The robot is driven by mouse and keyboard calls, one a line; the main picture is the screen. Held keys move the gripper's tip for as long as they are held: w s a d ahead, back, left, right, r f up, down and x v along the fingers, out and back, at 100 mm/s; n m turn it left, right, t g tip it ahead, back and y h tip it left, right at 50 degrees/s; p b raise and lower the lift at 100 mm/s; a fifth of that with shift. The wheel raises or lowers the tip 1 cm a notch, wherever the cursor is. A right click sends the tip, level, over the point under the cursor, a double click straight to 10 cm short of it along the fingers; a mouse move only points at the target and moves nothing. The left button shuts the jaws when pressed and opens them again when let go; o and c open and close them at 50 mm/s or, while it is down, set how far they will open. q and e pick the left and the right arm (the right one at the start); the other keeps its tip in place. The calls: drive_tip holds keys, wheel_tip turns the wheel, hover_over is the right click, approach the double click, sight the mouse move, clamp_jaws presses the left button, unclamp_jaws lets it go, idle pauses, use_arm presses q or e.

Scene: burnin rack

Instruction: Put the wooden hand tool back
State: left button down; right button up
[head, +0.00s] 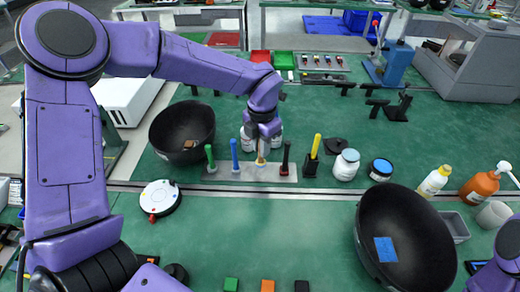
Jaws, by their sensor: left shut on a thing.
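The wooden hand tool (261,155) stands upright at a grey tool rack (225,175), between a blue tool (234,155) and a dark red-black tool (285,158). A green tool (210,158) stands at the rack's left end. My left gripper (262,142) reaches down from above and is shut on the wooden tool's upper part. The fingers hide its top. Whether its lower end is fully seated in the rack is too small to tell. Only purple parts of my right arm show at the lower right; its gripper is out of view.
A black bowl (170,145) is left of the rack; another (415,225) stands front right. A yellow-handled tool in a black holder (311,165) and white jar (346,165) stand close right. A white round device (160,198) lies front left.

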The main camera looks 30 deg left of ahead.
use_arm(q)
drive_tip(key=f, duration=0.2)
drive_tip(key=w+f, duration=0.1)
drive_tip(key=shift+a+f, duration=0.35)
drive_tip(key=shift+f, duration=0.4)
drive_tip(key=shift+s+f, duration=0.1)
drive_tip(key=shift+f, duration=0.05)
drive_tip(key=c, duration=1)
unclamp_jaws()
drive_tip(key=shift+c, duration=0.2)
wheel_tip(320, 180, up, 12)
drive_tip(key=shift+r, duration=0.2)
